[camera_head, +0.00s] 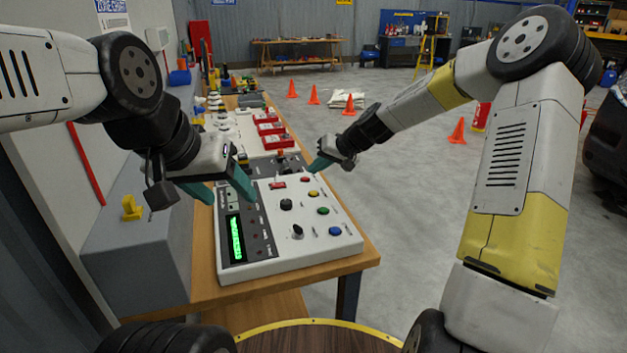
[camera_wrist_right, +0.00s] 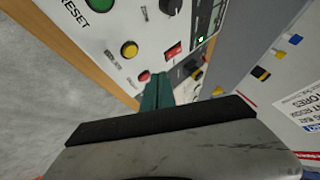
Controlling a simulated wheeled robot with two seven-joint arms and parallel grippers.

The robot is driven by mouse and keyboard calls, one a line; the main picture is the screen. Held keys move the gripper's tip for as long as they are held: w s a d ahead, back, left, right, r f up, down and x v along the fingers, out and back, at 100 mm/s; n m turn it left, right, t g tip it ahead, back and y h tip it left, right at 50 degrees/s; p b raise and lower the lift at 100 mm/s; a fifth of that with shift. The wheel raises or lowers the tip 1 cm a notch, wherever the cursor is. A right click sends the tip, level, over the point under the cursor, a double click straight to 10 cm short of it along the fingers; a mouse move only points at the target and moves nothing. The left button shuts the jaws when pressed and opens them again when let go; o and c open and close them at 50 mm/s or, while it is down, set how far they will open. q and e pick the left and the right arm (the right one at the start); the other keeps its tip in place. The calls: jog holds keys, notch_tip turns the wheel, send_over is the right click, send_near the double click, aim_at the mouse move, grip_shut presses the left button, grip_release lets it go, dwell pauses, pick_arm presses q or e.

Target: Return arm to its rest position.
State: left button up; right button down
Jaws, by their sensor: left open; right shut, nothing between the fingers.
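My left gripper (camera_head: 231,187) is at the left of the head view, with its teal fingers spread apart above the left side of the control panel (camera_head: 262,266). Nothing shows between them. My right gripper (camera_head: 318,166) hangs over the far right edge of the panel, near the red button. In the right wrist view its teal fingers (camera_wrist_right: 157,91) are together, with nothing held, close to the red button (camera_wrist_right: 144,76) and the red rocker switch (camera_wrist_right: 173,51). The panel has a green-lit display (camera_head: 236,239), a yellow button (camera_head: 313,194), a green button (camera_head: 323,211) and a blue button (camera_head: 335,231).
The panel stands on a wooden table (camera_head: 368,257). Red boxes (camera_head: 271,129) and other devices sit farther along it. A grey cabinet (camera_head: 135,245) with a yellow piece (camera_head: 131,207) is to the left. Orange cones (camera_head: 457,132) stand on the open floor at right.

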jog(key=s+d+r+h, duration=0.1)
jog(key=s+d+r, duration=0.3)
jog(key=s, duration=0.7)
jog(key=s+d+r+h, duration=0.2)
jog(key=s+d+r, duration=0.3)
jog(key=s, duration=0.7)
jog(key=s+d+r+m+h, duration=0.1)
jog(key=s+d+r, duration=0.3)
jog(key=s, duration=0.8)
jog(key=shift+d+r+t+h, duration=0.2)
jog(key=shift+r+t+h, duration=0.2)
jog(key=shift+r+h, duration=0.3)
jog(key=shift+r, duration=0.15)
